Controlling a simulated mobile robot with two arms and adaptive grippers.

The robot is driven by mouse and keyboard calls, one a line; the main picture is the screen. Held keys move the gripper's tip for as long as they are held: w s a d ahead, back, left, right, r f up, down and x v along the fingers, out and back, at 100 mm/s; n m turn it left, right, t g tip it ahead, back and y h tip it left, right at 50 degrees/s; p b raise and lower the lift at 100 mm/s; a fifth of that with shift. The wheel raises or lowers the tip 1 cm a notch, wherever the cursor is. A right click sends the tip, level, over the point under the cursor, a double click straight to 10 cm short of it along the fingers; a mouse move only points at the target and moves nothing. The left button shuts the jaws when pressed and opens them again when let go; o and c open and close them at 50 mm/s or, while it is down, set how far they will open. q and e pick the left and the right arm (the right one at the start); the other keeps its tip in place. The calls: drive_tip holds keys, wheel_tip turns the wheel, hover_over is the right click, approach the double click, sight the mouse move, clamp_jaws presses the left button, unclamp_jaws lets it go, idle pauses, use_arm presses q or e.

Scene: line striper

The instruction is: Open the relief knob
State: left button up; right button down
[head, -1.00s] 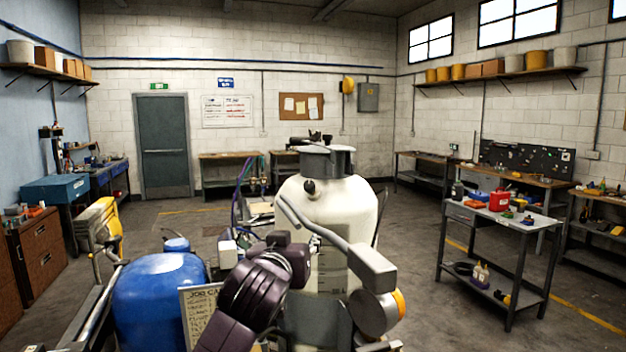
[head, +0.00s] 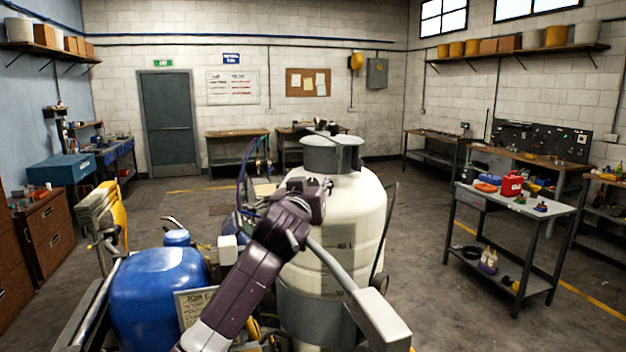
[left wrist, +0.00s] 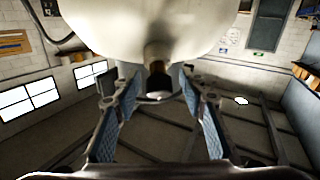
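The relief knob (left wrist: 158,82) shows in the left wrist view as a small dark cylinder on a brownish stem, projecting from the pale tank (left wrist: 150,28). My left gripper (left wrist: 158,88) is open, with one blue-padded finger on each side of the knob. I see gaps between the knob and both pads; how deep it sits between them is hard to tell. In the head view my left gripper (head: 308,198) is in front of the white tank (head: 350,235), below its grey collar (head: 332,155), and hides the knob. My right gripper is not in view.
A blue tank (head: 155,300) and a job card (head: 195,303) are at the lower left. A grey bar with a block end (head: 380,320) crosses in front of the white tank. A tool cart (head: 515,210) stands at the right. The floor between is clear.

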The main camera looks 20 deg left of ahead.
use_arm(q)
drive_tip(key=shift+r, duration=0.1)
drive_tip(key=shift+s+d+r, duration=0.1)
drive_tip(key=shift+s, duration=0.2)
drive_tip(key=c, duration=0.6)
drive_tip(key=shift+c, duration=1.3)
clamp_jaws()
drive_tip(key=shift+m+h, duration=0.4)
drive_tip(key=shift+m, duration=0.2)
drive_tip(key=m+h, duration=0.3)
drive_tip(key=m, duration=0.2)
drive_tip(key=shift+h, duration=0.4)
drive_tip(key=m+g+h, duration=0.1)
drive_tip(key=m+h, duration=0.1)
drive_tip(key=m, duration=0.1)
drive_tip(key=m+g+h, duration=0.1)
drive_tip(key=m, duration=0.2)
drive_tip(key=shift+m+h, duration=0.3)
drive_tip(key=shift+h, duration=0.1)
drive_tip(key=m+g+h, duration=0.1)
drive_tip(key=m+g, duration=0.1)
drive_tip(key=m, duration=0.1)
drive_tip(key=m+g+h, duration=0.2)
drive_tip(key=m, duration=0.2)
drive_tip(key=shift+g, duration=0.3)
drive_tip(key=shift+m+g, duration=1)
drive_tip(key=shift+m, duration=0.5)
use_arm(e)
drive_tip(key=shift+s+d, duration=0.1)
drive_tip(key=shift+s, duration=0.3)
